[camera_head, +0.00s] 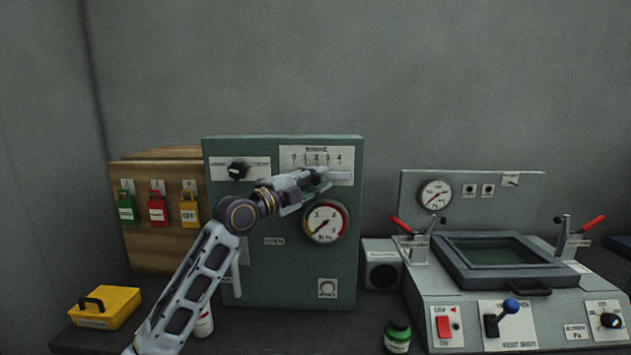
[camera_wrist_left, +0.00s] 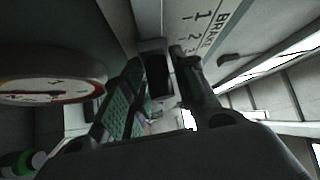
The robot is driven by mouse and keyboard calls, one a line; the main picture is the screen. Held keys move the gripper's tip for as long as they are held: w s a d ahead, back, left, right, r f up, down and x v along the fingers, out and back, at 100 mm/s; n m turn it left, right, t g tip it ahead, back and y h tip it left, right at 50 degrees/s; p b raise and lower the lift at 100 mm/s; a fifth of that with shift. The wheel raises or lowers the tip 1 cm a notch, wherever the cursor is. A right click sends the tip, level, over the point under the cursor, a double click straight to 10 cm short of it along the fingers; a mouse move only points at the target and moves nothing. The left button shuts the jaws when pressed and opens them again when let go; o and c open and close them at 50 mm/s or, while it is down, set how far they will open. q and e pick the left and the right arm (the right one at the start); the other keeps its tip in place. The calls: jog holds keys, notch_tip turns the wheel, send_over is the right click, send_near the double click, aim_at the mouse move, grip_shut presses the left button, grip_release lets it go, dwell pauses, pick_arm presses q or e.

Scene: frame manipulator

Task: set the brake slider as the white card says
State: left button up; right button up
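The brake scale plate (camera_head: 297,156), marked 0 to 4, is high on the green panel (camera_head: 270,270). My left gripper (camera_head: 318,176) is at the plate's lower part, under the numbers, and hides the slider in the head view. In the left wrist view, my left gripper's fingers (camera_wrist_left: 157,85) stand on either side of a dark block (camera_wrist_left: 157,75), which looks like the slider knob. I cannot tell whether they press on it. The brake scale also shows there (camera_wrist_left: 205,30). I cannot pick out a readable white card. My right gripper is not in view.
A round gauge (camera_head: 326,221) sits just below my left gripper, and a black rotary knob (camera_head: 238,171) is to its left. A grey console (camera_head: 470,280) with red-handled clamps stands at the right. A yellow case (camera_head: 105,307) and a green bottle (camera_head: 397,336) stand on the table.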

pick_arm(q)
grip_shut()
jog(key=shift+d, duration=0.5)
jog(key=d+p, duration=0.1)
jog(key=d, duration=0.3)
jog(key=shift+s+d, duration=0.1)
jog(key=shift+d, duration=0.45)
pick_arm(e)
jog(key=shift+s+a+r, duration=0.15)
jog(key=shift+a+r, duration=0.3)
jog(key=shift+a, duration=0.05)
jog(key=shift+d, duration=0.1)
